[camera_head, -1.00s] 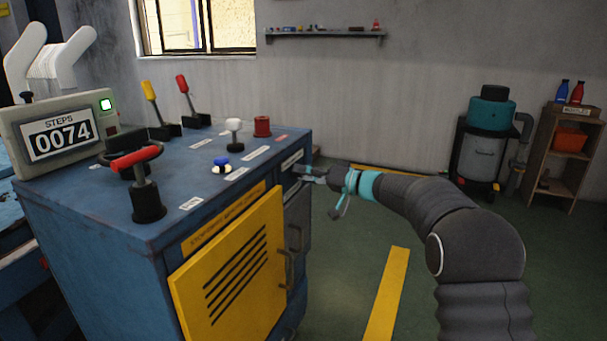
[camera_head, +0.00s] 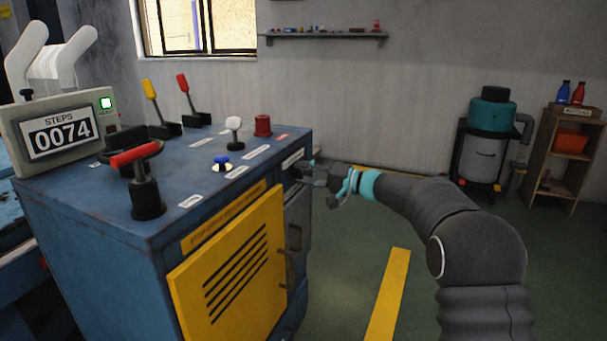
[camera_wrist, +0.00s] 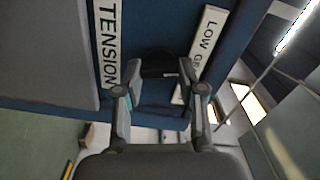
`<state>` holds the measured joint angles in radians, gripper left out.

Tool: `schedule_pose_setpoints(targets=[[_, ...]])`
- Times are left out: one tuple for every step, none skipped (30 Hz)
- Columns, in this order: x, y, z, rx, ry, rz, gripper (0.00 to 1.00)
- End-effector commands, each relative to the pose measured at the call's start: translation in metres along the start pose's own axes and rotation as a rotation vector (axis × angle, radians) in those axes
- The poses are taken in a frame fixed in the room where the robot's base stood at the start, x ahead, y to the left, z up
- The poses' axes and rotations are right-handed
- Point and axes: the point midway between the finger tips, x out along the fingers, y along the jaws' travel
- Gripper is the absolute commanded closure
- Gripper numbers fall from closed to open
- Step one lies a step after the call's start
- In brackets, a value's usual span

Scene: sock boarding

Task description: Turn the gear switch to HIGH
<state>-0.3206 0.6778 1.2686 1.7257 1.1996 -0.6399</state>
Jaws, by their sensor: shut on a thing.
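The gear switch shows in the wrist view as a dark knob (camera_wrist: 158,64) on the blue panel, beside a white label (camera_wrist: 207,40) reading "LOW GE…", the rest cut off. My gripper (camera_wrist: 160,72) has one finger on each side of the knob and is shut on it. In the head view my gripper (camera_head: 308,173) is at the upper right side face of the blue cabinet (camera_head: 100,215), and the knob is too small and covered to make out. I cannot tell which setting the switch points to.
A "TENSION" label (camera_wrist: 108,40) is left of the knob. Levers and buttons stand on the cabinet top, with a counter (camera_head: 60,137) reading 0074.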

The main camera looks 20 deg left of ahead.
Motion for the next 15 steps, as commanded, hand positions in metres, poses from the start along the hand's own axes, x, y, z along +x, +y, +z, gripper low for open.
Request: schedule_pose_setpoints(targets=[[-0.0007, 0.0010, 0.0004, 0.044, -0.002, 0.002, 0.95], [-0.0008, 0.0011, 0.0004, 0.073, -0.002, 0.002, 0.95], [-0.0008, 0.0012, 0.0003, 0.111, -0.002, 0.002, 0.95], [-0.0009, 0.0013, 0.0004, 0.140, -0.002, 0.002, 0.95], [-0.0009, 0.0013, 0.0004, 0.169, -0.002, 0.002, 0.95], [-0.0009, 0.0015, 0.0004, 0.207, -0.002, 0.002, 0.95], [-0.0010, 0.0015, 0.0004, 0.236, -0.002, 0.002, 0.95], [-0.0010, 0.0016, 0.0004, 0.264, -0.002, 0.003, 0.95], [-0.0010, 0.0017, 0.0004, 0.303, -0.002, 0.003, 0.95], [-0.0010, 0.0017, 0.0004, 0.331, -0.002, 0.003, 0.95], [-0.0011, 0.0018, 0.0004, 0.359, -0.002, 0.003, 0.95], [-0.0011, 0.0018, 0.0004, 0.397, -0.002, 0.003, 0.95], [-0.0011, 0.0018, 0.0004, 0.426, -0.002, 0.003, 0.95], [-0.0011, 0.0018, 0.0004, 0.455, -0.002, 0.003, 0.95], [-0.0011, 0.0018, 0.0004, 0.493, -0.002, 0.003, 0.95]])
